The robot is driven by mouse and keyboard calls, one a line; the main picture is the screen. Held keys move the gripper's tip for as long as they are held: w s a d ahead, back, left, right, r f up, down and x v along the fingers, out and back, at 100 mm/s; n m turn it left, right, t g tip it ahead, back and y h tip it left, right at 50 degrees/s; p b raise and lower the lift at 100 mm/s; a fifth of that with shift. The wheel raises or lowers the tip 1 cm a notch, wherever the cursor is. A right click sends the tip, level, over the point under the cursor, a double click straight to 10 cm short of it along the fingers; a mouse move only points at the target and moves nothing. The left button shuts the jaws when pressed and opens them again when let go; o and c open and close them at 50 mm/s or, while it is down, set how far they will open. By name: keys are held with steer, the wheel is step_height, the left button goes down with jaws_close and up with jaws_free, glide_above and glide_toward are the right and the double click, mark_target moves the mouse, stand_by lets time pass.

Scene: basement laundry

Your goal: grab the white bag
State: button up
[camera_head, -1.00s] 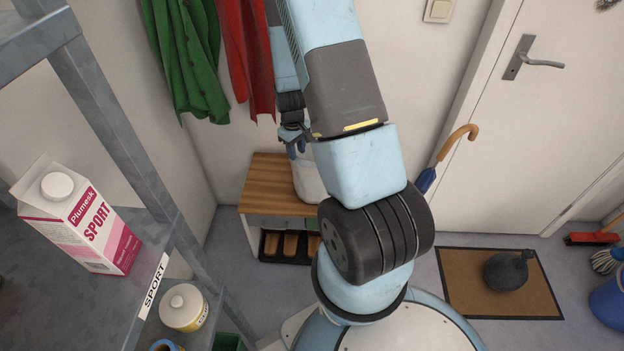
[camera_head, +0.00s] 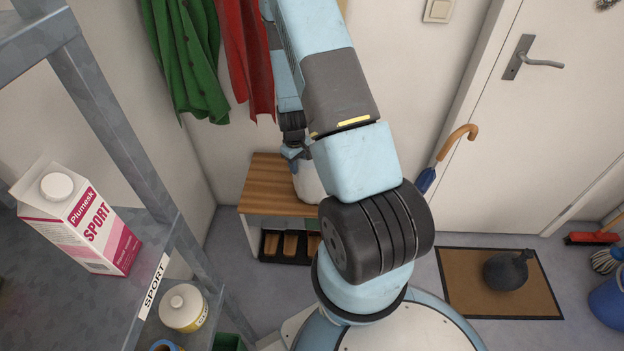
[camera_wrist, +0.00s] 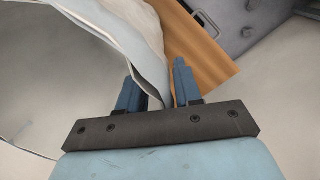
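The white bag (camera_head: 308,183) stands on the wooden-topped bench, partly hidden behind my arm in the head view. In the wrist view the white bag (camera_wrist: 105,25) fills the upper left, and its thin edge runs down between my two blue fingers. My gripper (camera_wrist: 160,85) is open, with one finger on each side of that edge and a gap beside it. In the head view my gripper (camera_head: 294,154) is at the top of the bag, small and partly hidden.
The bench (camera_head: 262,185) stands against the wall, with a black shoe tray (camera_head: 268,257) under it. Green and red garments hang above. A metal shelf with a Plumesk Sport carton (camera_head: 85,225) is at the left. A doormat (camera_head: 455,285) lies at the right by the door.

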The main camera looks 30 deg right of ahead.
jaws_close()
steer(key=shift+r, duration=0.15)
stand_by(0.6)
